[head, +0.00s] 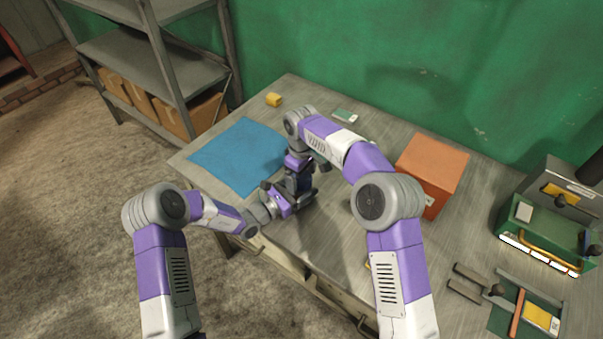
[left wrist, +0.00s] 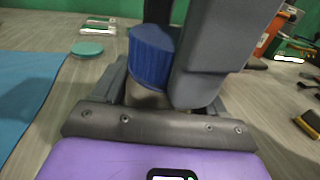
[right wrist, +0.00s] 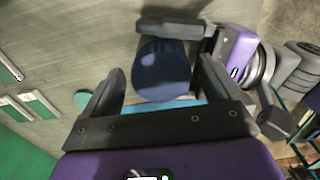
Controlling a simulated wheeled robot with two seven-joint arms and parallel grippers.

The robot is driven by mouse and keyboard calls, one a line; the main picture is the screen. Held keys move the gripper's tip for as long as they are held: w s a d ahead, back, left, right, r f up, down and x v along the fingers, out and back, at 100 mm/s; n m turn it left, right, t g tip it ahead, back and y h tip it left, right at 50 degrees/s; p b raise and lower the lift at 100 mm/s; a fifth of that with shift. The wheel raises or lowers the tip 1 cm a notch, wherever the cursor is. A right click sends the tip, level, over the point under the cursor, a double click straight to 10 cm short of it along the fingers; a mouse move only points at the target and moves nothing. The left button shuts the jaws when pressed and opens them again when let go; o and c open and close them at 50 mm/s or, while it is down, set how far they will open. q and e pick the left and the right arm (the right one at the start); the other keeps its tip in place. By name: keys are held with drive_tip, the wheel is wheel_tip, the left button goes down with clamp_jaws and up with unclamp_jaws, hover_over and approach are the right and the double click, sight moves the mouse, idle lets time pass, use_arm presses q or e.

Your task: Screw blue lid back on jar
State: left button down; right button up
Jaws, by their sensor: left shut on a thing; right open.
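The blue ribbed lid (left wrist: 152,55) sits on top of the pale jar (left wrist: 148,97) in the left wrist view; whether it is threaded down cannot be told. From above, in the right wrist view, the lid (right wrist: 162,72) is a dark blue disc. My left gripper (left wrist: 160,100) is shut on the jar's body and holds it upright near the table's front edge. My right gripper (right wrist: 160,85) points down from above, open, its fingers on either side of the lid with gaps showing. In the head view, my arms mostly hide the jar and lid.
A blue mat (head: 235,155) lies left on the table. A teal disc (left wrist: 87,49) lies beyond the jar.

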wheel_tip(320, 180, up, 12)
idle(0.5)
use_arm(q)
unclamp_jaws()
drive_tip(key=v, duration=0.7)
drive_tip(key=shift+s+a+p, duration=0.2)
drive_tip(key=shift+a+p, duration=0.05)
drive_tip(key=shift+p, duration=0.05)
use_arm(e)
drive_tip(key=shift+r, duration=0.3)
